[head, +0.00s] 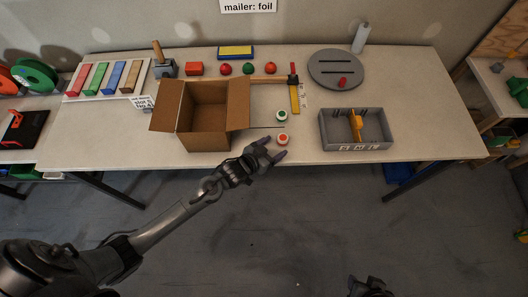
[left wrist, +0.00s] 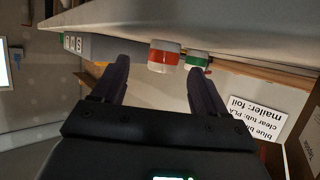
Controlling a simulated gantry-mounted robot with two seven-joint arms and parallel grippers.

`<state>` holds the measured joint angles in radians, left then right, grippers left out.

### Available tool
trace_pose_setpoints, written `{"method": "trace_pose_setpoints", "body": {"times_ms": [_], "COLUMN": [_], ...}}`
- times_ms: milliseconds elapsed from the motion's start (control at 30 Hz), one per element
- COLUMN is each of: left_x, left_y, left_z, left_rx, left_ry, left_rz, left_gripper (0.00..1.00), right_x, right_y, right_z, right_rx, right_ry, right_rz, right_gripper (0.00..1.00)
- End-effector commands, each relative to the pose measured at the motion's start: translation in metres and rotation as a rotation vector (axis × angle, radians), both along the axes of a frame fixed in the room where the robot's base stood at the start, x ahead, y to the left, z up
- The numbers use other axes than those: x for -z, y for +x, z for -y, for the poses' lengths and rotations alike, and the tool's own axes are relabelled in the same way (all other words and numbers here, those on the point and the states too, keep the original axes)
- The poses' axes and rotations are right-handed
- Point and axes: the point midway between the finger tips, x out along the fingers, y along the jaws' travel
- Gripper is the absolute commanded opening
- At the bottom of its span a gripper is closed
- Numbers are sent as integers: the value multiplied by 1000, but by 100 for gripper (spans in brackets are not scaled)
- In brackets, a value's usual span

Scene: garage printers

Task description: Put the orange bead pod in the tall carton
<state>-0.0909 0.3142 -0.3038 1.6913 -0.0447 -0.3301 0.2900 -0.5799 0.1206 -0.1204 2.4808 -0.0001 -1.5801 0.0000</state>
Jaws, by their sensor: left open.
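The orange bead pod (head: 283,139), a small white tub with an orange-red band, sits near the table's front edge. My left gripper (head: 272,149) is open and empty at that edge, its fingers pointing toward the pod. In the left wrist view, the orange pod (left wrist: 164,56) appears between the open fingers (left wrist: 160,85), beyond their tips and apparently untouched. The tall carton (head: 238,105) is an open brown box with side flaps spread, left of the pod. My right gripper (head: 370,287) shows only partly at the bottom edge; its jaw state is unclear.
A similar green-banded pod (head: 281,117) stands just behind the orange one. Table between pods and tray is clear.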

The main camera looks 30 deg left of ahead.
Motion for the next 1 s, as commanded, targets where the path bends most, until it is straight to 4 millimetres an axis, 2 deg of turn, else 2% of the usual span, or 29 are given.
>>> {"method": "trace_pose_setpoints", "body": {"times_ms": [33, 200, 533, 633, 767, 1000], "left_x": [-4, -13, -20, -20, -24, -41], "left_y": [-9, -30, -52, -68, -104, -192], "left_z": [-3, -9, -11, -10, -11, -24], "left_rx": [-1, -1, -12, -36, -76, -120], "left_ry": [2, 2, 11, 37, 89, 176], "left_rz": [-1, -1, -33, -106, -262, -595], "left_gripper": [73, 73, 73, 73, 73, 73], "right_x": [-3, -5, -6, -6, -6, -5], "right_y": [0, 0, 0, 0, 0, 0], "right_z": [0, -1, -1, -1, -1, 1], "right_rx": [2, 3, 4, 3, 2, -3], "right_ry": [2, 4, 4, 4, 3, -4], "right_rz": [0, -1, -1, -1, 0, -1], "right_gripper": [43, 43, 43, 43, 43, 43]}}
